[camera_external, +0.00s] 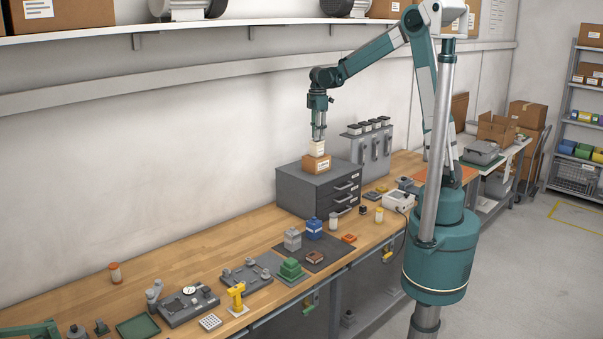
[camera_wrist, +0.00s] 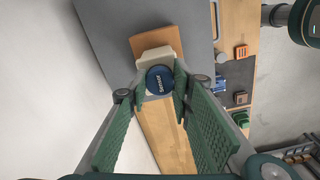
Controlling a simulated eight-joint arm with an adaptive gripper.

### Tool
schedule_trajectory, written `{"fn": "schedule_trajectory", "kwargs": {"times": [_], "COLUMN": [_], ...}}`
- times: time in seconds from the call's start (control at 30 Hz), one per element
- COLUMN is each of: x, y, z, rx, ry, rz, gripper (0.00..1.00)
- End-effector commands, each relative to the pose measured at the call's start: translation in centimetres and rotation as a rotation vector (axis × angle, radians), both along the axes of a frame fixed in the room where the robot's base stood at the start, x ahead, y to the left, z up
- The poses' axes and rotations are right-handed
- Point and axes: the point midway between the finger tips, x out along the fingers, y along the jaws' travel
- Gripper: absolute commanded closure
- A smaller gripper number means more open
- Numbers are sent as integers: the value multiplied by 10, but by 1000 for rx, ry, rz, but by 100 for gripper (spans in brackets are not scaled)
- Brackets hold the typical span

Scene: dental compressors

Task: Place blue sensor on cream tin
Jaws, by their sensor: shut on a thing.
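The blue sensor (camera_wrist: 160,80) is a round dark-blue disc with white lettering, seen from above in the wrist view. My gripper (camera_wrist: 158,84) is shut on it, one green finger on each side. A cream tin (camera_external: 317,148) sits on a small brown box (camera_external: 316,163) on top of the grey drawer cabinet (camera_external: 298,190). In the wrist view the cream tin (camera_wrist: 153,56) shows just behind and below the sensor. My gripper (camera_external: 319,138) points down right over the tin in the external view. The fingers hide the sensor there. I cannot tell whether the sensor touches the tin.
Dispensers (camera_external: 368,145) stand on a grey unit right of the cabinet. A blue block (camera_external: 314,229), a grey block (camera_external: 292,240) and small jars stand on the wooden bench (camera_external: 190,245) in front. The wall is close behind; a shelf (camera_external: 200,30) runs above.

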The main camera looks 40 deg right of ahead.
Motion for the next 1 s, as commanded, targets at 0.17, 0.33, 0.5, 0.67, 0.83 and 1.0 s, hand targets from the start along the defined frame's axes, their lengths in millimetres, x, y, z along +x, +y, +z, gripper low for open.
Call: {"fn": "schedule_trajectory", "kwargs": {"times": [0.17, 0.33, 0.5, 0.67, 0.83, 1.0], "x": [0, 0, 0, 0, 0, 0], "y": [0, 0, 0, 0, 0, 0], "z": [-2, -2, -2, 1, 10, 28], "rx": [0, 0, 0, 0, 0, 0], "ry": [0, 0, 0, 0, 0, 0], "rz": [0, 0, 0, 0, 0, 0], "gripper": [65, 62, 62, 62, 62, 62]}}
